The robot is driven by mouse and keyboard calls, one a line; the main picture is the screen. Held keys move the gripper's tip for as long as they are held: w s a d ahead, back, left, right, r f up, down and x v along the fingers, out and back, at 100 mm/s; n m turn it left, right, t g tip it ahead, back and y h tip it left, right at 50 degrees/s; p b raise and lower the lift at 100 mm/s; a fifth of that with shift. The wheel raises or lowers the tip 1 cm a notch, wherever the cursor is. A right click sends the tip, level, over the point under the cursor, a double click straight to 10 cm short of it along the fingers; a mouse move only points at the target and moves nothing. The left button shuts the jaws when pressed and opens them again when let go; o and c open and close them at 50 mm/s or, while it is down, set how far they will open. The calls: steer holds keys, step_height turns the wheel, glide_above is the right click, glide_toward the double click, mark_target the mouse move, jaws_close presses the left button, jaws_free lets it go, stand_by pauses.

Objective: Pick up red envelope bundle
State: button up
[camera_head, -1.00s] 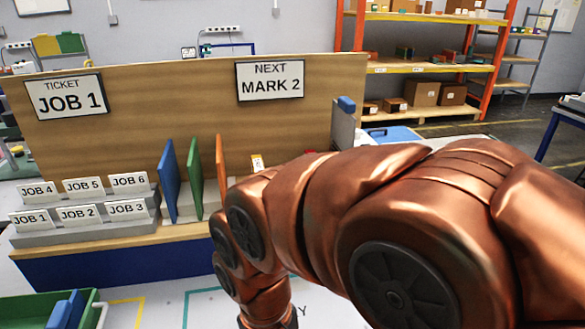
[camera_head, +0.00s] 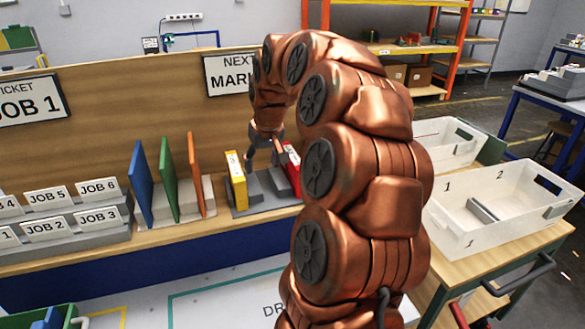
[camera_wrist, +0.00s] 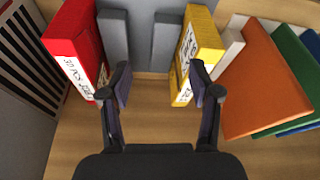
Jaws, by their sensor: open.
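The red envelope bundle (camera_head: 293,172) stands upright in a grey rack (camera_head: 265,192) on the wooden bench, partly hidden behind my arm in the head view. In the wrist view the red bundle (camera_wrist: 75,40) is at the upper left, with a white printed label on its edge. My gripper (camera_head: 264,154) is open and empty above the rack, between the red bundle and a yellow bundle (camera_head: 237,182). In the wrist view my gripper (camera_wrist: 160,84) has its left finger just right of the red bundle and its right finger in front of the yellow bundle (camera_wrist: 198,45).
Orange (camera_head: 194,172), green (camera_head: 169,178) and blue (camera_head: 141,180) upright panels stand left of the rack. A wooden back board (camera_head: 100,120) rises behind. A slotted grey panel (camera_wrist: 25,75) is beside the red bundle. White bins (camera_head: 500,205) stand at right.

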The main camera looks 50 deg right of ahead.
steer(key=m+h, duration=0.1)
steer(key=m, duration=0.1)
glide_toward(293, 155)
steer(key=x, duration=0.5)
steer(key=shift+s+d+f, duration=0.1)
steer(key=shift+d, duration=0.25)
steer(key=shift+p+x, duration=0.55)
steer(key=shift+x, duration=0.5)
steer(key=shift+w+a+p+x, duration=0.15)
steer(key=shift+p+x, duration=0.45)
steer(key=shift+x, duration=0.55)
steer(key=shift+w+a+p+x, duration=0.1)
steer(key=shift+a+p+x, duration=0.1)
steer(key=shift+p+x, duration=0.65)
steer(key=shift+w+d+f, duration=0.2)
steer(key=shift+w+f, duration=0.05)
steer(key=shift+f, duration=0.45)
steer(key=shift+f+b, duration=0.2)
steer(key=shift+b, duration=0.55)
steer(key=shift+c, duration=0.2)
jaws_close()
